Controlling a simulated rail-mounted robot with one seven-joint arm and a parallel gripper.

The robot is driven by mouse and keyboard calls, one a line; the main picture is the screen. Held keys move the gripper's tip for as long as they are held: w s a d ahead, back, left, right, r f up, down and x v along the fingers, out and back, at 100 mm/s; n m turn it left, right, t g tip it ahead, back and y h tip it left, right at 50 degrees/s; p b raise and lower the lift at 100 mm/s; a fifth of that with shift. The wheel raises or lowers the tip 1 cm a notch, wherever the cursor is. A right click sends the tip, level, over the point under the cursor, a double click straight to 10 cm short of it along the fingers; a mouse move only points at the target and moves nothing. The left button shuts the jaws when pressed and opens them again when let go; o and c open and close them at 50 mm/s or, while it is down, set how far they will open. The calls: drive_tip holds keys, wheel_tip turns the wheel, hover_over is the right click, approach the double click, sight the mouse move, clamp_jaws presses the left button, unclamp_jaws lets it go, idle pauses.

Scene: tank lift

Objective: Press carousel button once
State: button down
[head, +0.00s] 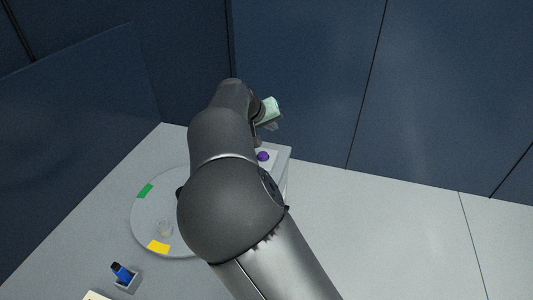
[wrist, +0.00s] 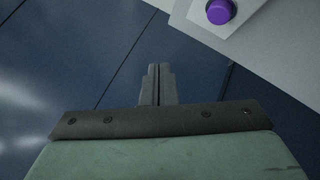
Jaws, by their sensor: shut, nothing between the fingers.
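The carousel button is a purple round cap (head: 263,156) on a pale base at the far right corner of the table. It also shows in the wrist view (wrist: 220,11) at the top right. The carousel (head: 143,217) is a grey disc with a green and a yellow patch, partly hidden behind my arm. My gripper (wrist: 159,70) is shut and empty in the wrist view. Its fingertips are apart from the button, below and left of it in that picture. In the head view my arm hides most of the gripper.
A small clear round item (head: 165,228) sits on the carousel. A blue, dark-capped item (head: 122,272) stands in a small grey holder at the table's front. Dark blue wall panels (head: 300,80) stand behind the table (head: 75,235). Open floor (head: 400,235) lies to the right.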

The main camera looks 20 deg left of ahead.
drive_tip(key=a, duration=0.3)
drive_tip(key=shift+s+r+n+t, duration=0.15)
drive_tip(key=shift+r+n+t, duration=0.15)
drive_tip(key=shift+r+t, duration=0.1)
drive_tip(key=shift+f, duration=0.2)
drive_tip(key=b, duration=0.6)
approach(265, 152)
drive_tip(key=shift+w+d+f, duration=0.25)
drive_tip(key=shift+w+f, duration=0.2)
drive_tip(key=shift+w, duration=0.35)
drive_tip(key=shift+w+d+f, duration=0.3)
drive_tip(key=shift+w+f, duration=0.1)
drive_tip(key=shift+w, duration=0.4)
drive_tip(key=shift+w+d+f, duration=0.25)
drive_tip(key=shift+w+f, duration=0.2)
drive_tip(key=shift+w, duration=0.35)
drive_tip(key=shift+f, duration=0.1)
drive_tip(key=shift+f, duration=0.35)
drive_tip(key=shift+f+b, duration=0.55)
drive_tip(key=shift+b, duration=0.05)
drive_tip(key=shift+r, duration=0.1)
drive_tip(key=shift+r+p, duration=0.5)
drive_tip(key=shift+r, duration=0.4)
